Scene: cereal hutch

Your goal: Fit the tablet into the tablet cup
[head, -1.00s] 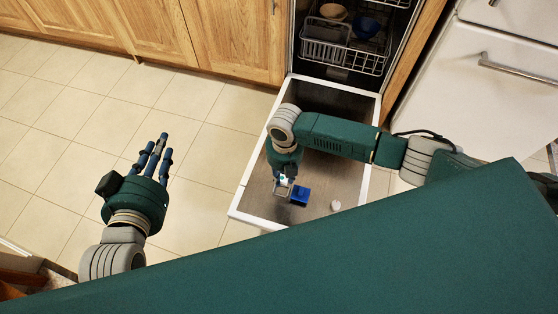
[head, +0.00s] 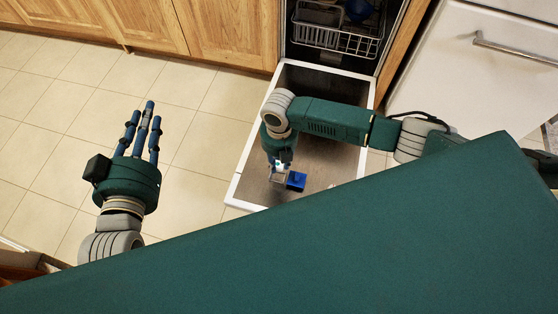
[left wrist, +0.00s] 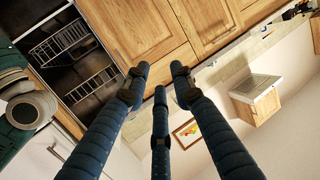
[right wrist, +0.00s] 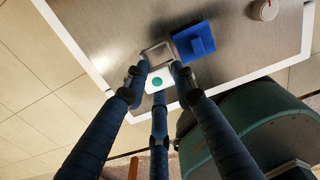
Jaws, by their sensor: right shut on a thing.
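The tablet is a small white block with a teal dot (right wrist: 157,82). It sits between the fingers of my right gripper (right wrist: 157,76), which is shut on it. The tablet cup is a grey square-rimmed recess (right wrist: 149,55) in the dishwasher door, with an open blue lid (right wrist: 196,41) beside it. In the right wrist view the tablet is right at the cup's near rim; I cannot tell whether it touches. In the head view my right gripper (head: 280,163) is over the cup, beside the blue lid (head: 296,181). My left gripper (head: 144,118) is open and empty over the floor.
The lowered dishwasher door (head: 325,165) lies flat with a white rim. A wire rack (head: 334,38) stands inside the dishwasher behind it. A round white cap (right wrist: 264,9) sits on the door beyond the blue lid. Wooden cabinets (head: 225,35) line the back.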

